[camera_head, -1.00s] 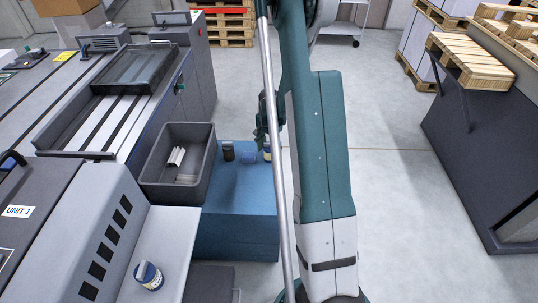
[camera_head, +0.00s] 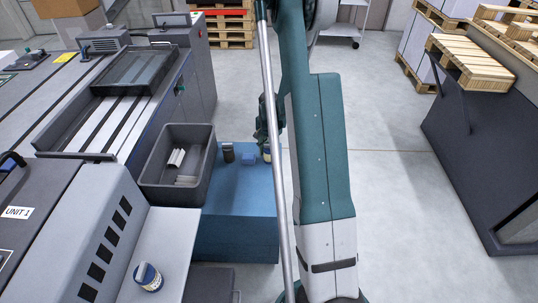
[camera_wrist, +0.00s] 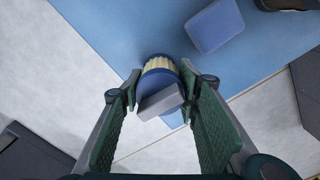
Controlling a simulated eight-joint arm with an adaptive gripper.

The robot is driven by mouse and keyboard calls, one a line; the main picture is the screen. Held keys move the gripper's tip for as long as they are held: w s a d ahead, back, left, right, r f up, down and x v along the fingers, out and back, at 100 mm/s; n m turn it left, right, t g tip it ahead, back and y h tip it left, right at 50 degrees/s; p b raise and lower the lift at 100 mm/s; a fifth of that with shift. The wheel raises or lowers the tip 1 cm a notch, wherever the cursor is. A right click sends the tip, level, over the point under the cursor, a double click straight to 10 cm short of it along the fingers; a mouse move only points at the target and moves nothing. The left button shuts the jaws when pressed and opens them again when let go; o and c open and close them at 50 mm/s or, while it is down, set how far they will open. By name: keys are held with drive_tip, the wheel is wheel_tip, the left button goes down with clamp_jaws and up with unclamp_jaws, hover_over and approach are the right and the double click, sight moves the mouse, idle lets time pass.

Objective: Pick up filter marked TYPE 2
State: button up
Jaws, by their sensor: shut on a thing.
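A filter (camera_wrist: 160,66) with a cream pleated body, blue cap and grey grip is in the wrist view. My gripper (camera_wrist: 161,90) has its green fingers on either side of it and is shut on it. In the head view the filter (camera_head: 267,153) shows partly beside my arm, at the right edge of the blue block (camera_head: 240,215). I cannot tell whether it touches the block. A similar filter (camera_head: 148,276) stands on the grey machine ledge at the front. No TYPE marking is readable on either.
A small blue block-like piece (camera_head: 248,158) and a dark cylinder (camera_head: 228,152) stand on the blue block; the blue piece (camera_wrist: 214,25) also shows in the wrist view. A grey bin (camera_head: 178,199) with white pieces is at left. Open floor (camera_head: 395,200) lies right of my arm.

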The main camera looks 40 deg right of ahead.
drive_tip(key=shift+r+p, duration=1.25)
drive_tip(key=shift+r, duration=3.8)
